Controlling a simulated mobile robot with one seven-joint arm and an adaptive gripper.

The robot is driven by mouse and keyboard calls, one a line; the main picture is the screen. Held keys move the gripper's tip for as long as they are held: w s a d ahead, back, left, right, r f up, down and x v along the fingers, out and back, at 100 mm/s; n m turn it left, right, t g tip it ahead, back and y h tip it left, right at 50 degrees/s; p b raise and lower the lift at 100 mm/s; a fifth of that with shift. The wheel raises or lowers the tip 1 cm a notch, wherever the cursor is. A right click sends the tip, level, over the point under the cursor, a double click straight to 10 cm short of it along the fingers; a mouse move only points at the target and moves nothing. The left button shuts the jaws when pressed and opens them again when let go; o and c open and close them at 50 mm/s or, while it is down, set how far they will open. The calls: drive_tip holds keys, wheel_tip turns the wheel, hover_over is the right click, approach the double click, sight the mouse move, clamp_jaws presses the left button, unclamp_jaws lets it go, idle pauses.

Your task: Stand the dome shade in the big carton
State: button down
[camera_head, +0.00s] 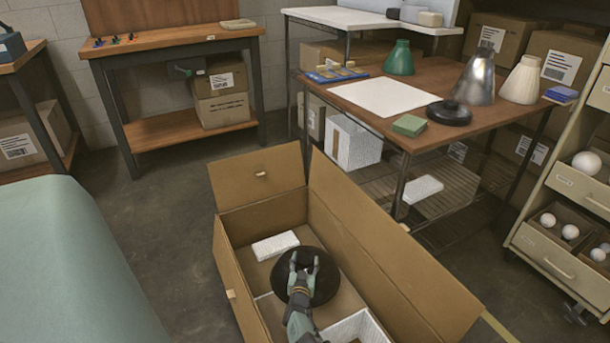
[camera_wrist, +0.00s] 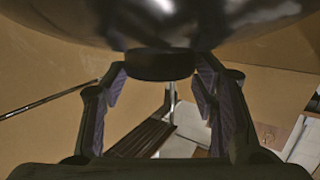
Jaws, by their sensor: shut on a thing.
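The big carton (camera_head: 228,268) stands open on the floor with its flaps spread. The dome shade (camera_head: 331,273) shows as a dark round shape within the carton's opening. My gripper (camera_head: 303,265) reaches over it from the near side and is shut on its narrow neck. In the wrist view the glossy dark dome (camera_wrist: 150,18) fills the top, and its short dark neck (camera_wrist: 160,66) sits between my two fingers (camera_wrist: 162,80). Whether the shade touches the carton floor is hidden.
A white foam block (camera_head: 275,245) lies inside the carton at the far left, and white padding (camera_head: 357,327) stands at the near right. A wooden table (camera_head: 455,80) with several shades stands behind. A pale green surface (camera_head: 70,270) is at left.

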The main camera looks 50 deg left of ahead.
sight(305, 267)
drive_tip(key=shift+f+b, duration=0.6)
drive_tip(key=shift+f, duration=0.4)
drive_tip(key=shift+f+b, duration=0.6)
drive_tip(key=shift+f, duration=0.1)
drive_tip(key=c, duration=0.6)
unclamp_jaws()
